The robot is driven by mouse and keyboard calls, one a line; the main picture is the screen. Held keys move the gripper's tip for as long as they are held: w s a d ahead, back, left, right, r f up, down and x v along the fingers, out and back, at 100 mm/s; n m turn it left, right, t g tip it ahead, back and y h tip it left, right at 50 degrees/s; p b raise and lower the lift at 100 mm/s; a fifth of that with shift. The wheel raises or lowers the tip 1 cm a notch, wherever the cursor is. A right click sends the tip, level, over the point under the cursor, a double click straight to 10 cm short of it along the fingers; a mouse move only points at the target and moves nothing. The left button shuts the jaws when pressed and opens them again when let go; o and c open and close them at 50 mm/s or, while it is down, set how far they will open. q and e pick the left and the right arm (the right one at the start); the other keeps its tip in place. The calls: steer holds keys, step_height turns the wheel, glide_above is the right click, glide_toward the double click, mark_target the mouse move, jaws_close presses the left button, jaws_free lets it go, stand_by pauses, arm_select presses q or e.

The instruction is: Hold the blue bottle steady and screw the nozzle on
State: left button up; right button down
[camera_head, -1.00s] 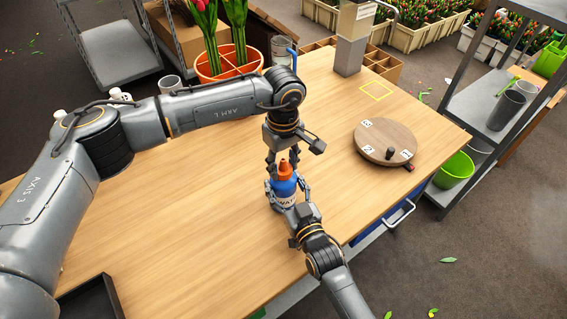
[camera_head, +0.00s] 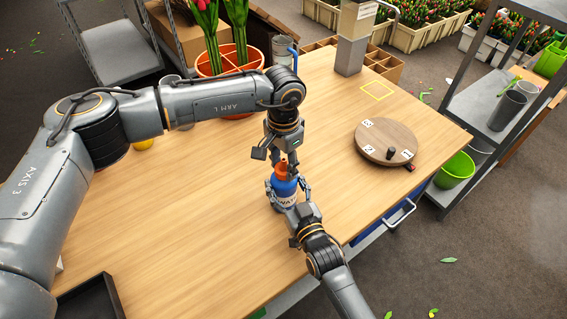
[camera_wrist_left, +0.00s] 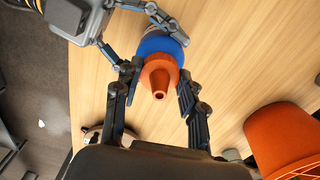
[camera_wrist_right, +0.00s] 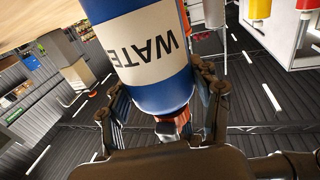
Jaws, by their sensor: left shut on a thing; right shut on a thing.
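The blue bottle (camera_head: 284,187) stands upright near the table's front right edge, with a white label lettered "WATE" in the right wrist view (camera_wrist_right: 150,50). The orange nozzle (camera_head: 281,170) sits on top of it, in line with the bottle. My left gripper (camera_head: 284,160) comes down from above and is shut on the nozzle; the left wrist view shows its fingers on either side of the nozzle (camera_wrist_left: 160,75). My right gripper (camera_head: 284,196) is shut around the bottle from the front. The thread between nozzle and bottle is hidden.
A round wooden turntable (camera_head: 386,141) with a dark knob lies to the right. An orange pot of tulips (camera_head: 228,62) and a grey post (camera_head: 350,52) stand at the back. A dark tray (camera_head: 90,300) lies front left. The table's middle is mostly clear.

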arm_select(q)
steer(key=o, duration=0.8)
steer(key=shift+r, duration=0.1)
steer(key=shift+r, duration=2.15)
steer(key=shift+c, duration=0.4)
